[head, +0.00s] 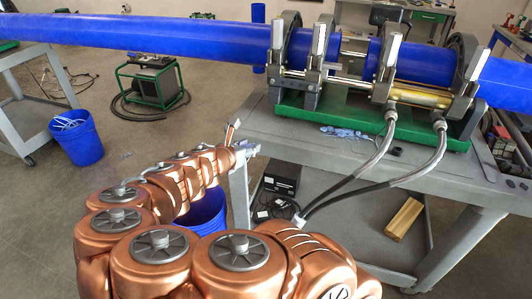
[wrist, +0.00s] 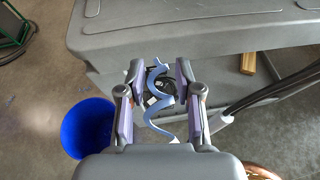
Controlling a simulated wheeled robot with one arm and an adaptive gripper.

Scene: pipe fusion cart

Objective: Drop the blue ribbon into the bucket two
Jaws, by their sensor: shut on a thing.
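The blue ribbon (wrist: 163,104) is a pale blue curled strip between the fingers of my gripper (wrist: 158,72) in the wrist view. My gripper is shut on it, and its lower curl hangs free. In the head view my gripper (head: 243,148) is small, beside the cart's near left corner, and the ribbon is hard to make out there. One blue bucket (head: 206,213) stands on the floor below my arm, partly hidden by it; it shows left of my gripper in the wrist view (wrist: 86,128). Another blue bucket (head: 76,137) stands farther left with pale strips in it. No label tells which is bucket two.
The grey cart (head: 290,128) carries a green-based fusion machine (head: 375,122) clamping a long blue pipe (head: 150,38). More blue shavings (head: 343,132) lie on its top. Black hoses (head: 365,165) hang at its front. A wooden block (head: 403,218) lies on the lower shelf.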

